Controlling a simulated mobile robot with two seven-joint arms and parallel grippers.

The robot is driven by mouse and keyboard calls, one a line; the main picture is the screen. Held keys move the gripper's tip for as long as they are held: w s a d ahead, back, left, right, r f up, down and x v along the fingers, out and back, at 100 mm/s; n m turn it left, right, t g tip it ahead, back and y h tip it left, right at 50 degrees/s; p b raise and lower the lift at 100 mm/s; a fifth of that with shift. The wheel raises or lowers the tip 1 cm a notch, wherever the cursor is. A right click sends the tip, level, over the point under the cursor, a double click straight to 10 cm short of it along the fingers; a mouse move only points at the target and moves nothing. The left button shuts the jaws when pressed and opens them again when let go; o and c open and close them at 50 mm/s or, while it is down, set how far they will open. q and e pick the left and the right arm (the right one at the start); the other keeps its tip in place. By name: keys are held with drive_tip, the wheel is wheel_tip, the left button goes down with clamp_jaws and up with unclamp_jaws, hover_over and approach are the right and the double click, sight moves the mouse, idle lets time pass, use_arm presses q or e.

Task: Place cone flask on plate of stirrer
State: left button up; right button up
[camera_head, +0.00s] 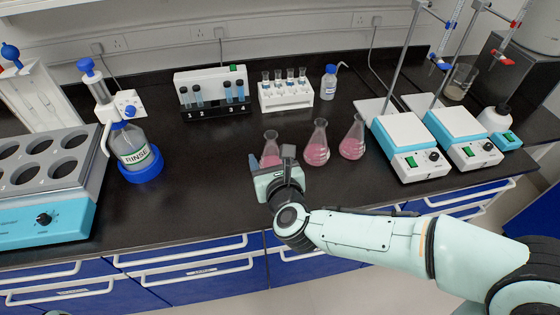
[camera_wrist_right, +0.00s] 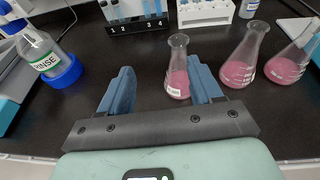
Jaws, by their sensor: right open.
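Three cone flasks with pink liquid stand upright on the black bench: a left flask (camera_head: 270,147), a middle flask (camera_head: 317,148) and a right flask (camera_head: 352,141). My right gripper (camera_head: 270,165) is open in front of the left flask. In the right wrist view the left flask (camera_wrist_right: 177,75) appears beyond the fingers (camera_wrist_right: 160,92), nearer the right finger; I cannot tell if it touches. The stirrers (camera_head: 407,139) and (camera_head: 461,130) have white plates and stand at the right, apart from the flasks. My left gripper is not in view.
A RINSE bottle dispenser (camera_head: 132,150) and a blue heating block (camera_head: 45,210) stand at the left. Tube racks (camera_head: 211,92) and (camera_head: 286,96) and a wash bottle (camera_head: 329,83) stand behind. Stirrer rods rise at the right. The bench between dispenser and flasks is clear.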

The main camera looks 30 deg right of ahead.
sight(272, 142)
drive_tip(key=shift+m+h, duration=0.5)
drive_tip(key=w+d+f, duration=0.1)
drive_tip(key=w, duration=0.1)
drive_tip(key=w+d+f, duration=0.1)
drive_tip(key=w, duration=0.1)
drive_tip(key=w+d+f, duration=0.1)
drive_tip(key=shift+w+d, duration=0.15)
drive_tip(key=shift+w, duration=0.25)
drive_tip(key=shift+s+d+f+p+x, duration=0.1)
drive_tip(key=shift+f+p+x, duration=0.05)
drive_tip(key=shift+x, duration=0.85)
drive_tip(key=shift+s+d+f+p+x, duration=0.1)
drive_tip(key=shift+f+p+x, duration=0.05)
drive_tip(key=shift+x, duration=0.9)
drive_tip(key=shift+d+f+p+x, duration=0.1)
drive_tip(key=shift+f+p+x, duration=0.1)
drive_tip(key=shift+x, duration=0.8)
clamp_jaws()
